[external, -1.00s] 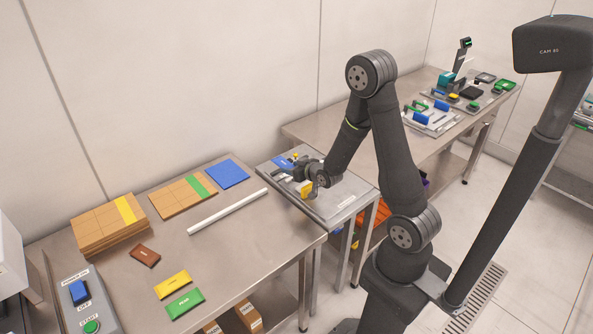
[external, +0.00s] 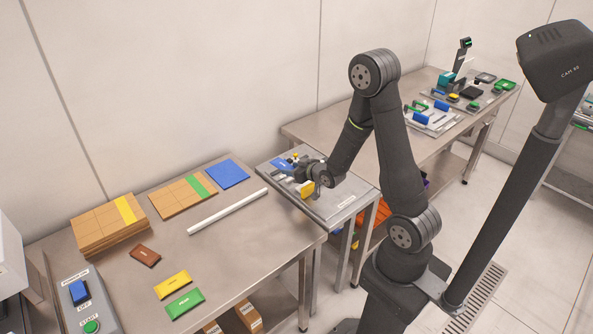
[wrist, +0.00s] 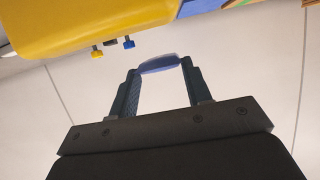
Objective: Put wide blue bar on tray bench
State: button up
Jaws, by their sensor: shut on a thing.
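The wide blue bar (external: 281,163) shows over the left part of the small grey bench (external: 345,203), just left of my gripper. My gripper (external: 296,166) is at the bar's right side, low over this bench. In the wrist view my gripper's fingers (wrist: 159,84) are shut on the pale blue bar (wrist: 160,64), which spans their tips. Much of the bar is hidden there. I cannot tell whether the bar touches the bench. The label on the bench is too small to read.
A yellow block (external: 306,189) stands close to my gripper. It seems to be the large yellow shape (wrist: 90,22) in the wrist view. A long white rod (external: 228,212) lies on the left table (external: 225,255). The back bench (external: 320,130) holds several parts at its far end.

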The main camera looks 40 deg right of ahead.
jog(key=s+a+r+n+g+y, duration=0.1)
jog(key=s+a+n+g+y, duration=0.1)
jog(key=s+a+n+y, duration=0.45)
jog(key=s+a+n+g+y, duration=0.2)
jog(key=s+a, duration=0.1)
jog(key=s, duration=0.6)
send_over(275, 243)
notch_tip(275, 243, down, 6)
jog(key=shift+d+f, duration=0.1)
jog(key=shift+f, duration=2.15)
jog(key=shift+f, duration=0.15)
jog(key=o, duration=1.1)
jog(key=shift+c, duration=0.2)
